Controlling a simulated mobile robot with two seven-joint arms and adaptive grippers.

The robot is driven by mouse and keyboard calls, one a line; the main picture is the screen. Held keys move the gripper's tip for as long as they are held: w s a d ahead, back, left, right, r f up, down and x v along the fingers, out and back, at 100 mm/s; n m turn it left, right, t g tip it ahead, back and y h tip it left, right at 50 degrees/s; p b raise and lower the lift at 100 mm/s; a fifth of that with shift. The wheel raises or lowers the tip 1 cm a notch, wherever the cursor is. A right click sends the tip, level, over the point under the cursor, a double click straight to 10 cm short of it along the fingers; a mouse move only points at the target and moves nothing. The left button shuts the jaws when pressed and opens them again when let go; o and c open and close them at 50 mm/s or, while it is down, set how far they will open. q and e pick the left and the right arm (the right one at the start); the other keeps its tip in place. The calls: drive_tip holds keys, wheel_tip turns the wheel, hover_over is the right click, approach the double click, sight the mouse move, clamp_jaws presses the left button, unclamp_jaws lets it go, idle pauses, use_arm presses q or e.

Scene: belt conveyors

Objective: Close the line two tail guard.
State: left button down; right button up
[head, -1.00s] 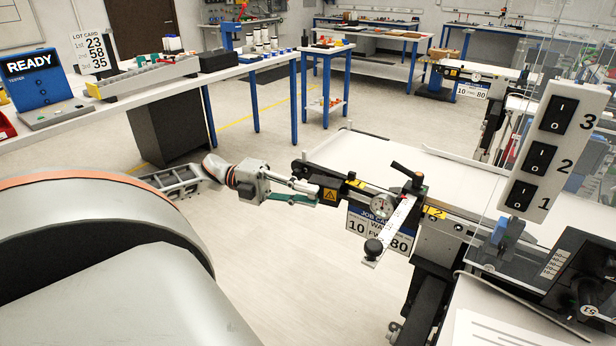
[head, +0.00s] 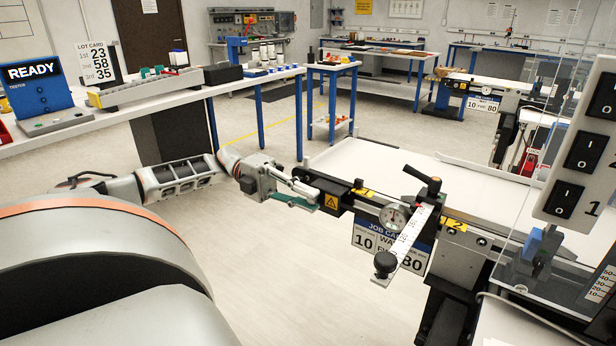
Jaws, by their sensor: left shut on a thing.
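Whether the guard is fully against the frame cannot be told. My right gripper is not in view.
A round gauge (head: 393,216) and a ruler arm with a black knob (head: 385,263) stick out from the conveyor's near side. A switch panel (head: 582,150) and clear screen stand at right. A long workbench (head: 240,84) is behind left. The floor between is clear.

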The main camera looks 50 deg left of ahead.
use_arm(q)
drive_tip(key=c, duration=2)
unclamp_jaws()
drive_tip(key=shift+o, duration=0.2)
drive_tip(key=shift+a, duration=0.1)
drive_tip(key=v, duration=1.1)
drive_tip(key=shift+a, duration=0.4)
drive_tip(key=shift+d+f, duration=0.1)
